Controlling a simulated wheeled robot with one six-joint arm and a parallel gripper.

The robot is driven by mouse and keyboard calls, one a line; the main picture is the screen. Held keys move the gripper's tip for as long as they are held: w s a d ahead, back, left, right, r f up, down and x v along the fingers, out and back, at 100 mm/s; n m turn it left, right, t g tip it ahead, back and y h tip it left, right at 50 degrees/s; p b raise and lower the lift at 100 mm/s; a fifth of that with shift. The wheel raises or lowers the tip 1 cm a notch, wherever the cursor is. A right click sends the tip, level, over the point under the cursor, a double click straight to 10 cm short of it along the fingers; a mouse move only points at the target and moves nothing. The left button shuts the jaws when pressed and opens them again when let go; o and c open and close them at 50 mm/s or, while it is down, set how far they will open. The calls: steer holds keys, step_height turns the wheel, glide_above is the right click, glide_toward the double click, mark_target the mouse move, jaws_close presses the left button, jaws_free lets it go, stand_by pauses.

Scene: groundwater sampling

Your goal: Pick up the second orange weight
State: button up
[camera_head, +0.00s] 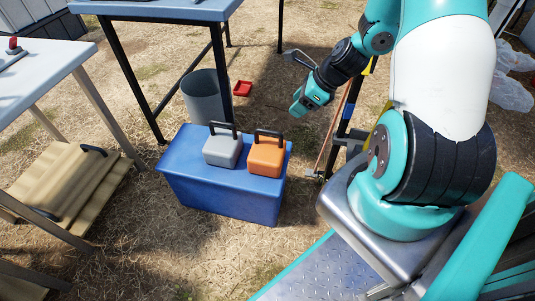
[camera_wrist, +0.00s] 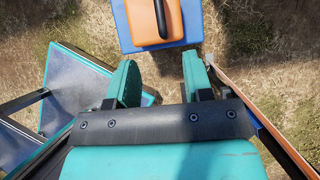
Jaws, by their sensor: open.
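An orange weight (camera_head: 265,159) with a black loop handle stands upright on the right part of the blue box's lid. A grey weight (camera_head: 221,152) with a similar handle stands beside it to the left. In the wrist view the orange weight (camera_wrist: 143,24) is at the top edge, beyond the fingertips and partly cut off. My gripper (camera_head: 297,110) hangs up and to the right of the orange weight, apart from it. In the wrist view my gripper (camera_wrist: 160,72) has its two teal fingers spread, with only ground between them.
The blue box (camera_head: 222,197) sits on straw-covered ground. A grey bin (camera_head: 200,98) and a small red tray (camera_head: 242,88) lie behind it. A blue-topped table (camera_head: 165,8) stands at the back, a white table (camera_head: 45,62) at left. A pole runs near my arm.

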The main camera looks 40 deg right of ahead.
mark_target(269, 131)
steer(key=b+x, duration=0.5)
steer(key=x, duration=1)
steer(key=shift+w+a+f, duration=0.1)
steer(key=shift+f, duration=0.2)
steer(key=shift+r, duration=0.1)
steer(key=shift+c, duration=0.3)
jaws_close()
stand_by(0.3)
